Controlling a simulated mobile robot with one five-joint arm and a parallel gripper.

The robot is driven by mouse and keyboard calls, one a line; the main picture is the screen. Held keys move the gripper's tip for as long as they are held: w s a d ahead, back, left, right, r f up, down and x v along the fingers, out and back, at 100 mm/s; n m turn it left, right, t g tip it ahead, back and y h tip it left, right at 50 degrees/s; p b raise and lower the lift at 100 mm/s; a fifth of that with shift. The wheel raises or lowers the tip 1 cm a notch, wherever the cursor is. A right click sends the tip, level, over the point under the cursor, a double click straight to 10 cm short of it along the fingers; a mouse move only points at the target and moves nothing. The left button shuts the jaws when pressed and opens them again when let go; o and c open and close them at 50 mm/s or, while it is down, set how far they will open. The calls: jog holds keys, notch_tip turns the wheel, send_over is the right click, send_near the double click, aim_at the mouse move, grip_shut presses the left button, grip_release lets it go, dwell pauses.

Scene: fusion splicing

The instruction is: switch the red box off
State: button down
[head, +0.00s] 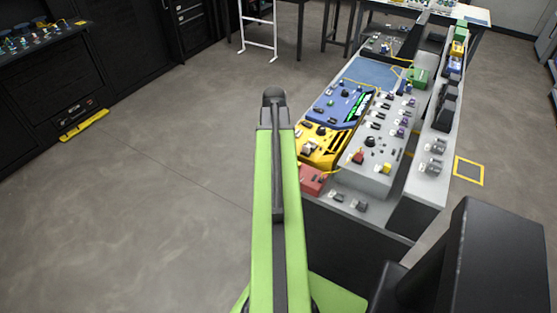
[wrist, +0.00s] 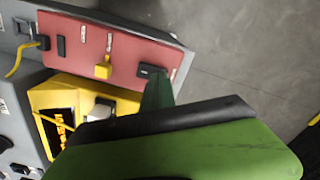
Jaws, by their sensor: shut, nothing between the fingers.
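The red box (wrist: 128,40) fills the upper middle of the wrist view. Its face carries a black rocker switch (wrist: 151,71) near the right end, a yellow knob or switch (wrist: 103,70) and a black part (wrist: 61,46) further left. My gripper (wrist: 157,84) is shut and empty, its dark green tip right at the lower edge of the rocker switch. I cannot tell whether it touches. In the head view the red box (head: 313,180) is partly hidden behind my green arm, and my gripper does not show.
A yellow box (wrist: 88,93) adjoins the red one; it also shows in the head view (head: 318,151). A yellow cable (wrist: 20,60) runs at the left. A blue panel (head: 333,106) and a grey panel (head: 365,180) stand on the bench. The floor (head: 150,190) left of the bench is clear.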

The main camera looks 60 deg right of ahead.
notch_tip(320, 180, up, 6)
jog(key=p, duration=0.5)
jog(key=shift+r+p, duration=0.25)
jog(key=shift+p, duration=0.15)
jog(key=w+a+n, duration=0.5)
jog(key=w+a, duration=1.4)
jog(key=a, duration=0.2)
jog(key=w+a+n, duration=0.2)
jog(key=a+n, duration=0.5)
jog(key=a, duration=2.2)
jog(key=shift+w+a, duration=0.15)
jog(key=shift+w, duration=0.2)
